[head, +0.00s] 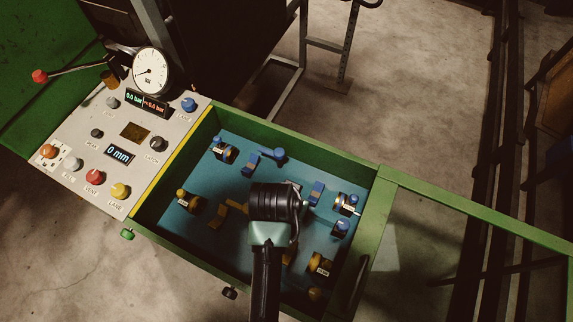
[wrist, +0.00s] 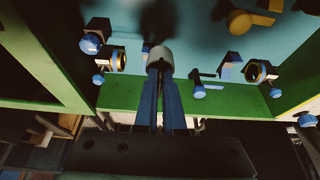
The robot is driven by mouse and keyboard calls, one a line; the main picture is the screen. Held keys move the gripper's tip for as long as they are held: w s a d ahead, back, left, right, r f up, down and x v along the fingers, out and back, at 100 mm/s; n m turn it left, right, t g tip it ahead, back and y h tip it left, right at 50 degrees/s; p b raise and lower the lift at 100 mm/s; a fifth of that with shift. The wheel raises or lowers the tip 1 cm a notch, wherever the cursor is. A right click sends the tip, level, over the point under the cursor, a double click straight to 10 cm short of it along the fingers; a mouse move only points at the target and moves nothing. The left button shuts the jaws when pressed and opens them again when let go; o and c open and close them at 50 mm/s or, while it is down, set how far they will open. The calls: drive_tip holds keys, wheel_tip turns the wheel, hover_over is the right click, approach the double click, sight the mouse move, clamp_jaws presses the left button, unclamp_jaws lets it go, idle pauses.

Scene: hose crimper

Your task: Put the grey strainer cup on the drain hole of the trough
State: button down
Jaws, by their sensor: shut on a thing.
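My gripper (wrist: 161,74) is shut on the grey strainer cup (wrist: 161,54), which sits at the fingertips in the wrist view. The trough has green walls (head: 290,139) and a blue floor, and the cup is held over that floor. In the head view my arm reaches over the trough and its wrist hides the fingers and most or all of the cup. A dark patch lies on the floor just beyond the cup in the wrist view; I cannot tell whether it is the drain hole or a shadow.
Several blue and yellow fittings stand in the trough, such as a blue knob (head: 279,154) at the back and a yellow fitting (head: 188,201) at the left. A control panel (head: 134,132) with a round gauge (head: 150,71) adjoins the left. Blue floor shows between fittings.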

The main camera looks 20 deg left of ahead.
drive_tip(key=shift+a+f, duration=0.5)
drive_tip(key=shift+f, duration=1.45)
drive_tip(key=shift+a+f, duration=0.45)
drive_tip(key=shift+f, duration=1.55)
drive_tip(key=shift+a+f, duration=0.5)
drive_tip(key=shift+f, duration=1.45)
drive_tip(key=shift+f, duration=0.2)
drive_tip(key=c, duration=1)
unclamp_jaws()
drive_tip(key=shift+r, duration=0.15)
